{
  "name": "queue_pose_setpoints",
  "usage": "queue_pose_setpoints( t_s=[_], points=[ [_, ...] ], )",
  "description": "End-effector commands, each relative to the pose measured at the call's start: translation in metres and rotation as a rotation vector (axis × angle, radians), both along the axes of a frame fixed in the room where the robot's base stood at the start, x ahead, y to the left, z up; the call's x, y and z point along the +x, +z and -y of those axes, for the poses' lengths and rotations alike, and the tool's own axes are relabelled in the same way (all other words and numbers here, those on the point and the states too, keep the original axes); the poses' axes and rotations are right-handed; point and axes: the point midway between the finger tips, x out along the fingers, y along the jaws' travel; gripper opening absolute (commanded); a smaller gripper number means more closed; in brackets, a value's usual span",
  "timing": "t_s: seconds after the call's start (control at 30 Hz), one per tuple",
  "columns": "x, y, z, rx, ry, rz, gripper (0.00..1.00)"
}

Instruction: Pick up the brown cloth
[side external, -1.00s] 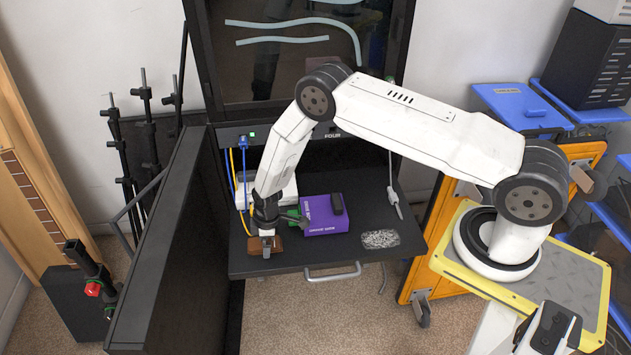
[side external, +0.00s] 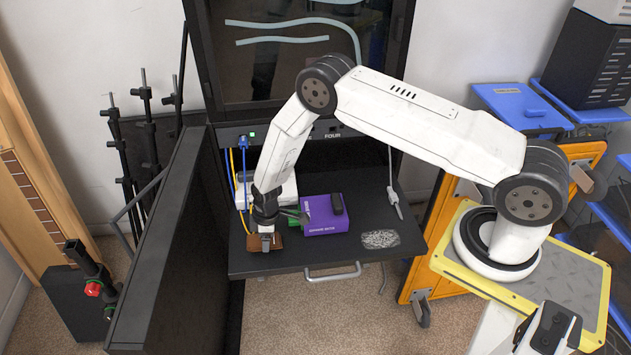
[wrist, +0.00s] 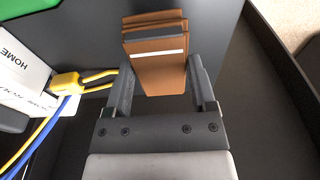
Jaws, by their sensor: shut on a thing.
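The brown cloth (wrist: 160,75) looks like a folded brown stack with a white stripe in the wrist view. In the side view the brown cloth (side external: 277,242) lies at the front left of the black shelf, partly hidden by my gripper. My gripper (side external: 266,244) points down at it, low over the shelf. In the wrist view my gripper (wrist: 162,88) has one finger on each side of the cloth and is shut on it. Whether the cloth is clear of the shelf cannot be told.
A purple box (side external: 325,216) with a black item on top stands to the right. A grey mesh patch (side external: 380,239) lies farther right. Blue and yellow cables (wrist: 68,90) and a white box (wrist: 25,80) are left of my gripper. A tall black panel (side external: 170,250) stands left of the shelf.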

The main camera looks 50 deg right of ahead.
Motion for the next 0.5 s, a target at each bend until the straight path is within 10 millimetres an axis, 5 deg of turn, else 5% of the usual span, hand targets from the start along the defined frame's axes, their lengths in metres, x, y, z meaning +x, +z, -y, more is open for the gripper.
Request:
queue_pose_setpoints(
  t_s=[0.5],
  points=[
    [0.0, 0.064, 0.0, 0.001, 0.0, 0.002, 0.15]
  ],
)
